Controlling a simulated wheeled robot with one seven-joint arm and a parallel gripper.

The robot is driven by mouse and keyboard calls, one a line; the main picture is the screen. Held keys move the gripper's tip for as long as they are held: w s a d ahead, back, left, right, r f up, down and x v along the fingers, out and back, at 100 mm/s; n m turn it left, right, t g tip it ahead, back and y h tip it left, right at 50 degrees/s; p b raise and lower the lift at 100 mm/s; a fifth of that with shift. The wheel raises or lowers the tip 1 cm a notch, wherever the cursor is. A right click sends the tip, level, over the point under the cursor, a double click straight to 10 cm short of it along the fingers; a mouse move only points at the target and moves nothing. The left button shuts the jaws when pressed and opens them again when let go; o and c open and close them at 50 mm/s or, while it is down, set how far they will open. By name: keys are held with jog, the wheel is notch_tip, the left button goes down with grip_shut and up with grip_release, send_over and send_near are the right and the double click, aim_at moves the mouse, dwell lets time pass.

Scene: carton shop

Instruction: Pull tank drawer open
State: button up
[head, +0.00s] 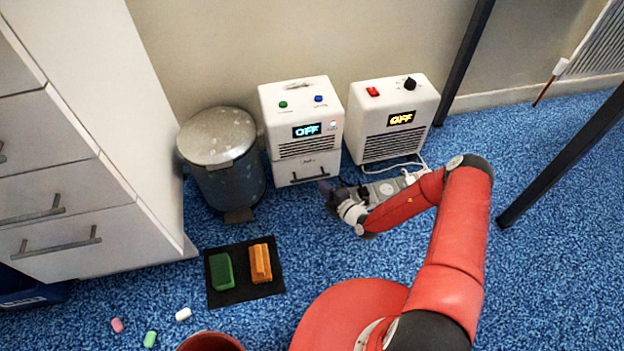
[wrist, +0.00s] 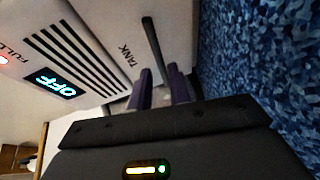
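The tank drawer (head: 300,166) is the lower front of the left white appliance (head: 292,98), with a dark bar handle. It appears closed, though a small gap would be hard to see. In the wrist view the drawer front bears the word TANK (wrist: 125,54), and the dark handle (wrist: 152,42) runs down between my purple fingers. My gripper (wrist: 160,86) is at one end of the handle, with its fingers close together on either side of the bar; exact contact is partly hidden. In the head view my gripper (head: 326,188) is low at the drawer's right side.
A second white appliance (head: 392,115) stands to the right, with a cable (head: 400,164) on the floor near my wrist. A pedal bin (head: 222,160) stands to the left, beside a white drawer cabinet (head: 75,225). A black mat (head: 240,292) holds green and orange blocks in front.

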aim_at(312, 178)
jog(key=b+x, duration=0.1)
jog(key=x, duration=0.5)
jog(key=shift+w+a, duration=0.25)
jog(key=shift+w, duration=0.05)
grip_shut()
